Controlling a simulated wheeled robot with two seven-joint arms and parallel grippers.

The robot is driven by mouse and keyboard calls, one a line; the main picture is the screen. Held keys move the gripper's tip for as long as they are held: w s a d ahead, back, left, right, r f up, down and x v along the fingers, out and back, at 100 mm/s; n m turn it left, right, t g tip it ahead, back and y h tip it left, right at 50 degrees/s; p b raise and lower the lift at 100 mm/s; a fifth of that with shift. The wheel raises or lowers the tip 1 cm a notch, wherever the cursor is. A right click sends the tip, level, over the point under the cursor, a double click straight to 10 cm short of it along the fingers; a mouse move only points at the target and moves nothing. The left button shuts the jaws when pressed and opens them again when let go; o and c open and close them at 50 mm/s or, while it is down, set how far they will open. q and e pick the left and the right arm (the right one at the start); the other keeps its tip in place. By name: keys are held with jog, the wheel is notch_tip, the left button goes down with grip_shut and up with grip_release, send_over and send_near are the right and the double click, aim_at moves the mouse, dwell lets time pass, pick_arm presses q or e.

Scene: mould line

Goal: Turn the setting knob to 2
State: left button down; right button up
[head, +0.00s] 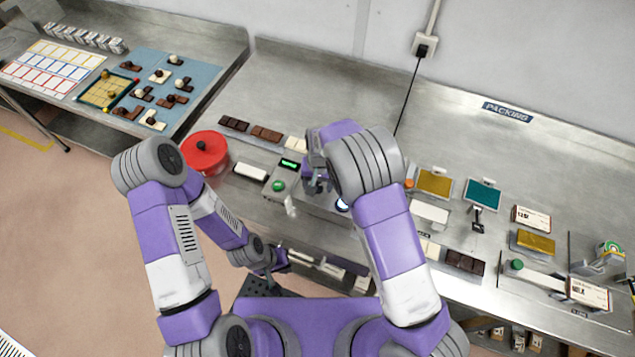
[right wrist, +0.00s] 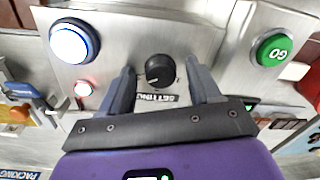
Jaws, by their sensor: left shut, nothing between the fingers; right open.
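The setting knob (right wrist: 159,70) is a round black knob on a grey metal panel, in the right wrist view. The SETTING label (right wrist: 158,98) shows upside down beside it, and I cannot read the knob's setting. My right gripper (right wrist: 161,74) is open, with one finger on each side of the knob and visible gaps between. In the head view my right arm and gripper (head: 318,178) hide the knob. My left gripper (head: 279,262) is shut and empty, low in front of the bench edge, away from the panel.
A green GO button (right wrist: 273,48), a blue-rimmed white button (right wrist: 72,42) and a small red light (right wrist: 83,88) sit near the knob. A red round container (head: 205,155) stands left of the panel. Chocolate bars (head: 266,133) lie behind. The rear bench middle is clear.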

jog(key=shift+c, duration=0.4)
jog(key=c, duration=1)
jog(key=shift+o, duration=0.2)
jog(key=shift+n, duration=0.3)
jog(key=n+b, duration=0.2)
jog(key=shift+n, duration=0.3)
jog(key=n+b, duration=0.1)
jog(key=n, duration=0.1)
jog(key=shift+w+n, duration=0.1)
jog(key=shift+n, duration=0.3)
jog(key=n+b, duration=0.1)
jog(key=n, duration=0.2)
jog(key=shift+n+b, duration=0.35)
jog(key=shift+n, duration=1.05)
